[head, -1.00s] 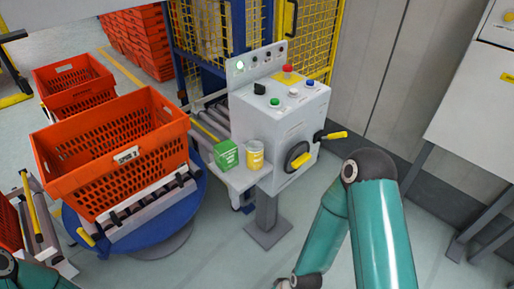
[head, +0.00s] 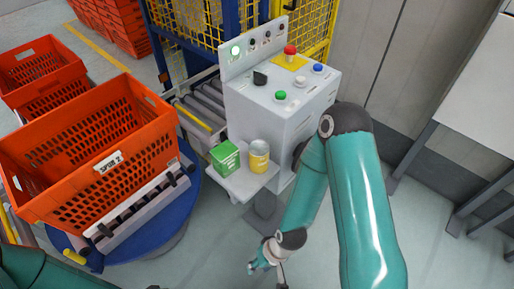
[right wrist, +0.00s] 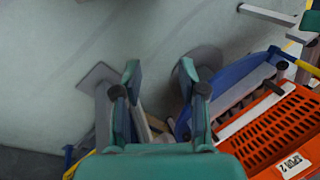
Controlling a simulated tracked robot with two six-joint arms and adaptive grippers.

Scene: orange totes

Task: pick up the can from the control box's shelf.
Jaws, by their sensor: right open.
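The can (head: 259,158), yellow with a pale band and a grey top, stands upright on the shelf (head: 243,188) of the grey control box (head: 262,103). A green box (head: 225,158) stands just left of it. My right gripper (head: 264,268) is low in the head view, below the shelf and apart from the can, partly cut off by the bottom edge. In the right wrist view its two fingers (right wrist: 159,80) are spread with nothing between them. The can is not recognisable in that view. My left gripper is out of view; only teal arm parts show at lower left.
An orange tote (head: 85,165) sits on a blue turntable (head: 190,205) left of the shelf; it also shows in the right wrist view (right wrist: 265,130). A yellow mesh fence (head: 185,20) stands behind. Floor before the shelf is clear.

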